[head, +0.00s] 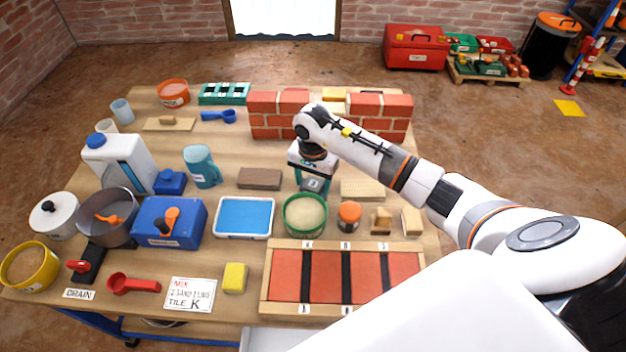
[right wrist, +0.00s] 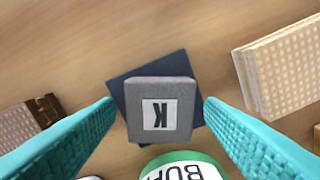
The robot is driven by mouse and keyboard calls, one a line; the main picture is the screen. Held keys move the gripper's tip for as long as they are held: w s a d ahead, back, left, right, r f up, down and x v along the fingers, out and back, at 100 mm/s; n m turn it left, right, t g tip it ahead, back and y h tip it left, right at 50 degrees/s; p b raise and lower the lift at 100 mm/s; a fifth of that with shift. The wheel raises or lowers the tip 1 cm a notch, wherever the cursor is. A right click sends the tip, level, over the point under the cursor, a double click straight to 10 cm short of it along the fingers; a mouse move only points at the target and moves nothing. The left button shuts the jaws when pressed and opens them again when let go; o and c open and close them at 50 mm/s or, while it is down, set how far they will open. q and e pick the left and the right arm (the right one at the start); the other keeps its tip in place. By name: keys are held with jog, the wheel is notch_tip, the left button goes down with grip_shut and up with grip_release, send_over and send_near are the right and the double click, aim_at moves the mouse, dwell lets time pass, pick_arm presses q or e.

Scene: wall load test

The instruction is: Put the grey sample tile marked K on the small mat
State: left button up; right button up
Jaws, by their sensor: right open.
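The grey sample tile marked K (right wrist: 160,92) lies on the small dark blue mat (right wrist: 158,66) in the right wrist view, turned a little relative to it, with mat corners showing around it. In the head view the tile (head: 314,186) shows small under my right gripper (head: 313,181), and the mat is mostly hidden. My right gripper's teal fingers are open, one on each side of the tile, with gaps between them and it. My left gripper is not in view.
A green-rimmed tub (head: 305,215) stands close in front of the tile. A brown block (head: 260,179) is to the left and a beige textured tile (head: 362,189) to the right. Brick wall pieces (head: 380,117) stand behind. A card (head: 191,294) reads TILE K.

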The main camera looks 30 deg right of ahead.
aim_at(313, 184)
jog(key=shift+r, duration=0.25)
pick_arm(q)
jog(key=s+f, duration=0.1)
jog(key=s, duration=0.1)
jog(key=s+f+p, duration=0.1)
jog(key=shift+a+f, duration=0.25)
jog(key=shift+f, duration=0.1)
pick_arm(e)
notch_tip(313, 184, up, 12)
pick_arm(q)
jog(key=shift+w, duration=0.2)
